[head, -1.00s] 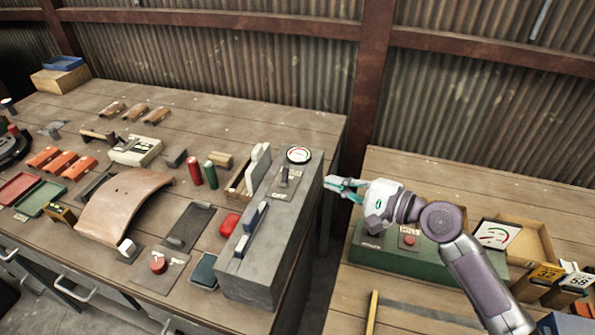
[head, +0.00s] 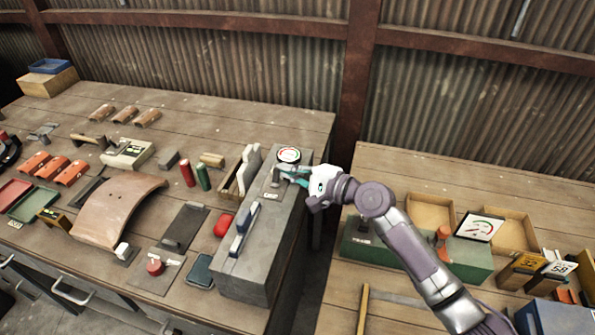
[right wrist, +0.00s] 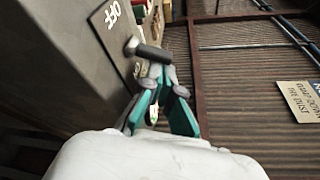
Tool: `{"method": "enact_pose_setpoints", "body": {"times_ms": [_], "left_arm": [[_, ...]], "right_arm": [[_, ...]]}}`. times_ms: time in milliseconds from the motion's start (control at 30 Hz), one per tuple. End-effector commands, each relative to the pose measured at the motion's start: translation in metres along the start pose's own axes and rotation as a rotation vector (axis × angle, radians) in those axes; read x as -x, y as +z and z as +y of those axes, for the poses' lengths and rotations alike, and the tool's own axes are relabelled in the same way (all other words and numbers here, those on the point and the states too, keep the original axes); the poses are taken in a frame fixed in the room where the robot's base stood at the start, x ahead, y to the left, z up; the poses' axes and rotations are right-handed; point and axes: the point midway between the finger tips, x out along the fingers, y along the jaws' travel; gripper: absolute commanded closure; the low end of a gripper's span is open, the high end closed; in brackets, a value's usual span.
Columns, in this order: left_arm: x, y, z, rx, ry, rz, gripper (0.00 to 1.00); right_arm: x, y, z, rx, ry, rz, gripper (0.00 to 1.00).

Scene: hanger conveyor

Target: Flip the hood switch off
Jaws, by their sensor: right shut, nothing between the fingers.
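The grey box (head: 262,268) stands on the right end of the left bench, with a round gauge (head: 289,155) on top. Its dark switch lever (head: 275,181) stands near the gauge. In the right wrist view the lever (right wrist: 150,52) sticks out from a dark plate beside a white OFF label (right wrist: 112,14). My right gripper (head: 288,172) reaches in from the right over the box, at the lever. In the wrist view its teal fingertips (right wrist: 158,76) are shut and empty, right beside the lever's end; I cannot tell whether they touch. My left gripper is out of view.
A gap separates this bench from the right bench, where a green box (head: 360,250) and wooden trays (head: 431,212) stand. A corrugated wall is behind.

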Motion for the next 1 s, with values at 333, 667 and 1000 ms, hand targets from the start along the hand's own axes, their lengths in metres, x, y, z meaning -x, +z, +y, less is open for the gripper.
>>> {"method": "enact_pose_setpoints", "body": {"times_ms": [333, 667, 1000], "left_arm": [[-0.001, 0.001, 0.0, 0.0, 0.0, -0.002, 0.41], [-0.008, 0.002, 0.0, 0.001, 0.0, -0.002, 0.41], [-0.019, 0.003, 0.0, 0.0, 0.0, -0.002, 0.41]], "right_arm": [[0.0, 0.0, 0.001, 0.001, -0.001, 0.0, 1.0], [0.0, 0.001, 0.0, 0.052, -0.018, 0.0, 1.0], [0.001, 0.003, 0.001, 0.118, -0.043, 0.0, 1.0]]}}
